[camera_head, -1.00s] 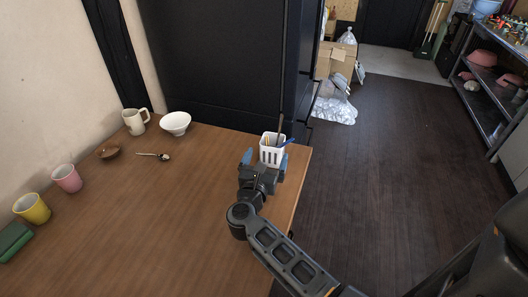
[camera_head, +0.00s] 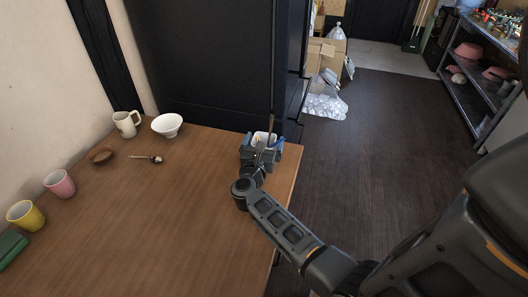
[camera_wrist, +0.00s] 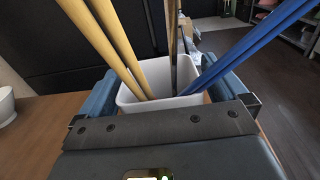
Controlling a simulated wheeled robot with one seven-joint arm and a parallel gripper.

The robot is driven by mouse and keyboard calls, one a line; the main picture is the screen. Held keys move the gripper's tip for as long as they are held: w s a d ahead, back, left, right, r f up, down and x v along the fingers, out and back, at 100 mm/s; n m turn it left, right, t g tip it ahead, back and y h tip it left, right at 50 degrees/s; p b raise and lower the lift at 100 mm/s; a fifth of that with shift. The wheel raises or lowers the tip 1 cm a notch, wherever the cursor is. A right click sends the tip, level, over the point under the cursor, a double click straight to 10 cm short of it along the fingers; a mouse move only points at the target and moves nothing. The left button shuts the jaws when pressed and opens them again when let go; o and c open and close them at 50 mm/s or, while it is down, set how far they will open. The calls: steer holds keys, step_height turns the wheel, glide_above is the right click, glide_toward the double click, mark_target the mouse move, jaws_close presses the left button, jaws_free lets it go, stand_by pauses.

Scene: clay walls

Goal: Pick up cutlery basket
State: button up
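The cutlery basket is a small white slotted container (camera_head: 262,137) at the far right corner of the wooden table. In the wrist view, its white rim (camera_wrist: 128,98) shows between my fingers, with yellow sticks (camera_wrist: 112,42), blue sticks (camera_wrist: 235,45) and a dark handle standing in it. My gripper (camera_head: 262,146) has its blue fingers on either side of the basket, spread wide. In the wrist view my gripper (camera_wrist: 165,95) shows a narrow gap at the left finger; contact at the right finger is unclear. The basket's lower part is hidden.
A mug (camera_head: 126,123), a white bowl (camera_head: 167,125), a small brown dish (camera_head: 100,156), a spoon (camera_head: 147,158), a pink cup (camera_head: 60,184) and a yellow cup (camera_head: 26,215) stand on the table's left. A dark cabinet (camera_head: 200,60) stands behind. The table's middle is clear.

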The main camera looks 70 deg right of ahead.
steer(key=c, duration=0.9)
